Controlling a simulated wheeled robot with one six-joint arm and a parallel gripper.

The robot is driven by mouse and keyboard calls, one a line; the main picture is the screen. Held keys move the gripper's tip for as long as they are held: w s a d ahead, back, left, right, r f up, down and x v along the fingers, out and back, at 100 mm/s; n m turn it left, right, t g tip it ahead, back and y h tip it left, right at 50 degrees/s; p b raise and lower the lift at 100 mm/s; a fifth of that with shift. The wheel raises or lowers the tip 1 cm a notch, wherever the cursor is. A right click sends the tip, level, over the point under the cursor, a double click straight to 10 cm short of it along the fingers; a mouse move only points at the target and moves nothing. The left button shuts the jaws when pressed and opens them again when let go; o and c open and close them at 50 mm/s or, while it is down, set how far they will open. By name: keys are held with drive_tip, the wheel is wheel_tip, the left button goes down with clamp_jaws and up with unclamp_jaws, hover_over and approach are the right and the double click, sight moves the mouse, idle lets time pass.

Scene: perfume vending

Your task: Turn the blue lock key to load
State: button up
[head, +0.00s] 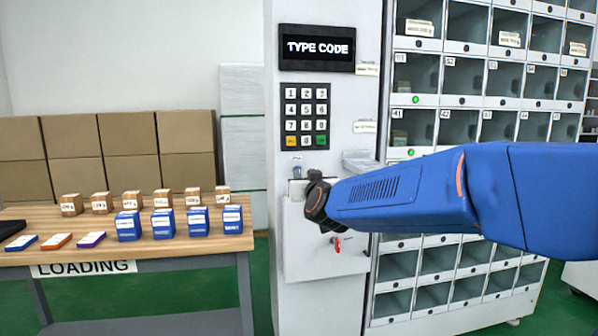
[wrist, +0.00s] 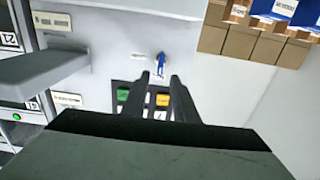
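The blue lock key (wrist: 160,64) sticks out of the white machine panel between small labels in the wrist view. It also shows, very small, below the keypad in the head view (head: 298,160). My gripper (wrist: 165,84) points at the panel, and its two dark fingers stand apart with a gap between them. The key shows just past the fingertips, roughly in line with the gap. I see no grip on it, and I cannot tell how far the tips are from it. In the head view my dark wrist hides part of the panel below the key.
The keypad (head: 305,116) sits above the key, under a screen reading TYPE CODE (head: 317,48). A grey ledge (wrist: 55,66) juts out beside it. A red key (head: 337,243) is lower down. Locker compartments (head: 462,76) stand right; a loading table (head: 190,254) with boxes stands left.

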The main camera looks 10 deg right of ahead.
sight(300, 171)
drive_tip(key=w, duration=0.8)
drive_tip(key=shift+w, duration=0.15)
drive_tip(key=shift+c, duration=0.4)
clamp_jaws()
